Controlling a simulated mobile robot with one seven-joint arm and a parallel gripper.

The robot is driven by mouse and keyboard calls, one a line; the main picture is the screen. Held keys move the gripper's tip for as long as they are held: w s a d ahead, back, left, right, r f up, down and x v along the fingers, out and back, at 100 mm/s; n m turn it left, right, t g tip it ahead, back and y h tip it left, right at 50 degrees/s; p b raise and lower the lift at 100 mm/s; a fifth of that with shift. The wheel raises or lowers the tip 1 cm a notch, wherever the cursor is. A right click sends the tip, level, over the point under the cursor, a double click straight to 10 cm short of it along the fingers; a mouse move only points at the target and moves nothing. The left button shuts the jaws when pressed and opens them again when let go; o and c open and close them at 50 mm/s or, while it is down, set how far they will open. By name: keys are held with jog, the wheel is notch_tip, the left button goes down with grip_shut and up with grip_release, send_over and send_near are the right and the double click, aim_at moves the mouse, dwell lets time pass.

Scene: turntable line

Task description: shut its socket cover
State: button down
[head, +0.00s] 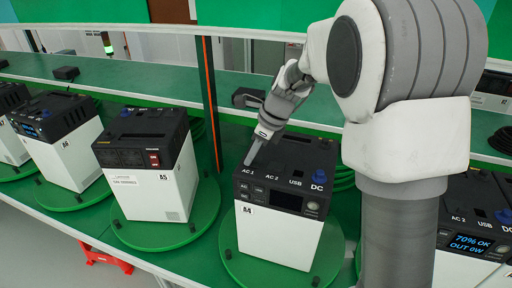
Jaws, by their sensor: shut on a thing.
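The unit marked A4 (277,238) is a white box with a black top, standing upright on a green round turntable (240,262). Its black top carries the labels AC 1, AC 2, USB and DC, with a blue knob (319,175) at the DC end. My gripper (250,158) reaches down from the upper right, its tip at the top of A4 just behind the AC 1 label. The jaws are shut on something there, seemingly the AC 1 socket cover. The fingers hide the cover, so its angle cannot be told.
Unit A5 (158,185) and unit A6 (72,160) stand to the left on their own turntables. Another unit (470,240) with a lit screen stands at the right, partly behind my arm. An orange-edged post (209,100) rises behind A4. A red stool (105,256) is on the floor.

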jog(key=shift+s+a, duration=0.2)
jog(key=shift+s, duration=0.25)
jog(key=c, duration=1)
grip_release()
jog(key=shift+s, duration=0.1)
jog(key=shift+o, duration=0.2)
jog(key=v, duration=1.7)
jog(key=shift+d+b, duration=0.2)
jog(key=shift+b, duration=0.15)
jog(key=shift+r, duration=0.15)
jog(key=s+d+f+n+t+h+b, duration=0.2)
jog(key=s+f+n, duration=0.3)
jog(key=s+n, duration=0.6)
jog(key=s+d+f+n+t+h+b, duration=0.2)
jog(key=s+d+f+n, duration=0.2)
jog(key=s+n, duration=0.7)
jog(key=shift+s+f, duration=0.8)
jog(key=shift+f, duration=0.15)
